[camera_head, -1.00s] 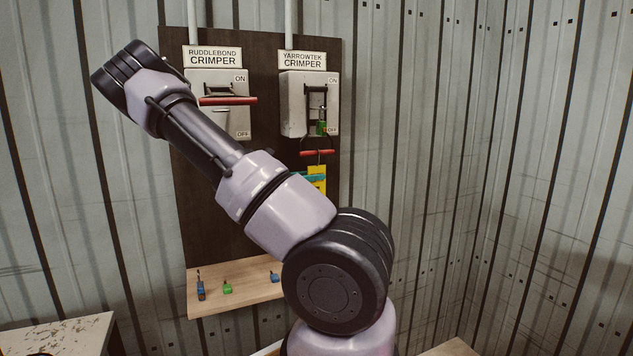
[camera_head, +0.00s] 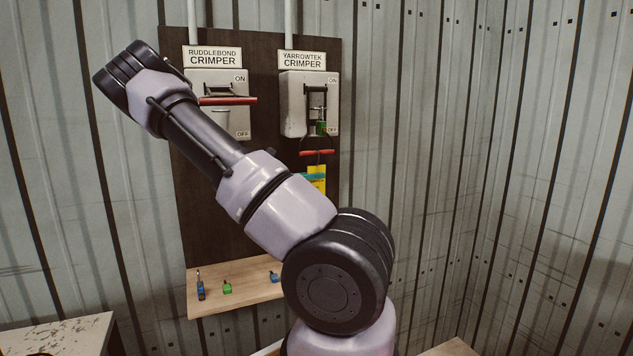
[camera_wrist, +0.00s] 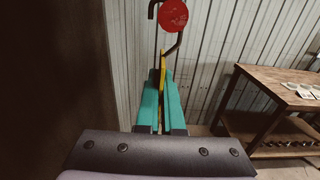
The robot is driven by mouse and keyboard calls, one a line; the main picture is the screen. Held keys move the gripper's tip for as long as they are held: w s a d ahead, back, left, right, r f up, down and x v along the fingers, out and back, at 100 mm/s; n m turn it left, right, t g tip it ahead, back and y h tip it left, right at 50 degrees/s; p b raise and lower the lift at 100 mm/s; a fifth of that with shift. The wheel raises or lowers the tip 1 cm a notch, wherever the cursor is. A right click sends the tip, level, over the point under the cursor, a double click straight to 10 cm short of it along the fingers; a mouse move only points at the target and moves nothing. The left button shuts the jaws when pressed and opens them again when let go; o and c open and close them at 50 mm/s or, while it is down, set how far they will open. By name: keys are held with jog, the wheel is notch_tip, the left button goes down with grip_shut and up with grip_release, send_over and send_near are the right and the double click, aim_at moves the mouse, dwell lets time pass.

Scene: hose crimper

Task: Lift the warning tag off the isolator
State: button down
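The warning tag (camera_head: 317,183) is a yellow plate below the red handle (camera_head: 317,153) of the right-hand isolator (camera_head: 294,104), labelled Yarrowtek Crimper. In the wrist view the tag (camera_wrist: 163,72) shows edge-on between the teal fingers of my gripper (camera_wrist: 162,82), which are shut on it. A black hook (camera_wrist: 179,44) rises from the tag and passes by the round red end of the handle (camera_wrist: 173,15). I cannot tell whether the hook still rests on the handle. A green padlock (camera_head: 321,129) hangs on the isolator. My arm hides part of the board in the head view.
A left-hand isolator (camera_head: 236,119), Ruddlebond Crimper, has its own red handle. A wooden shelf (camera_head: 240,299) below holds a green padlock (camera_head: 227,286) and blue padlocks (camera_head: 201,288).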

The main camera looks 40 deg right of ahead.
jog(key=shift+r, duration=0.15)
jog(key=shift+r, duration=1)
jog(key=s+a, duration=0.2)
jog(key=s, duration=0.6)
jog(key=shift+s, duration=0.35)
dwell(0.9)
dwell(0.4)
